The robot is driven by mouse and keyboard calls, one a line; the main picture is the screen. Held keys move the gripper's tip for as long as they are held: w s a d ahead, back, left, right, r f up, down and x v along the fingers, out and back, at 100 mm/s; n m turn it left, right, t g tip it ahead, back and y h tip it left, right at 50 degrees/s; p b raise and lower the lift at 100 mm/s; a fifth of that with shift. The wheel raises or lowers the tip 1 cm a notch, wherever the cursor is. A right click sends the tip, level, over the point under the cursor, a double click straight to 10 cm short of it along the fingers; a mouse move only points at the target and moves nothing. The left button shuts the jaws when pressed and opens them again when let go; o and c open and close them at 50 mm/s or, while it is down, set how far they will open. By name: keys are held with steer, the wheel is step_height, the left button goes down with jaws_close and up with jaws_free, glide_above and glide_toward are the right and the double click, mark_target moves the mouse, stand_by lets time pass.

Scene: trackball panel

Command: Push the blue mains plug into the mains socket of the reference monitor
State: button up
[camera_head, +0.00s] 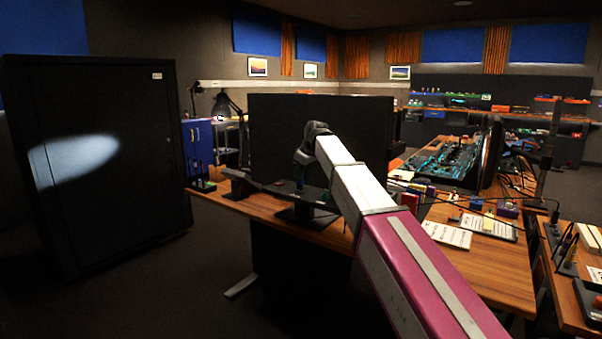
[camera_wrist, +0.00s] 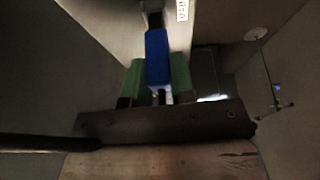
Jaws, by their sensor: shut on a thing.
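The blue mains plug (camera_wrist: 157,57) is between the two green fingers of my gripper (camera_wrist: 157,70) in the wrist view. My gripper is shut on it. The plug's far end points to a dark recess (camera_wrist: 153,19) beside a white label. Whether this is the mains socket, and whether the plug touches it or has entered it, I cannot tell. In the head view the reference monitor appears to be the large black panel (camera_head: 355,135) on the desk. My gripper (camera_head: 299,184) is at its lower part, small and dark there; the plug cannot be made out.
The monitor's dark stand (camera_head: 305,217) is close below my gripper. A black cabinet (camera_head: 95,190) stands at left. Papers (camera_head: 447,234) and a console (camera_head: 450,165) are at right.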

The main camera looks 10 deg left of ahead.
steer(key=shift+f, duration=0.75)
steer(key=o, duration=0.9)
steer(key=v, duration=1)
steer(key=shift+d+r, duration=0.15)
steer(key=shift+r, duration=0.2)
steer(key=shift+s, duration=0.1)
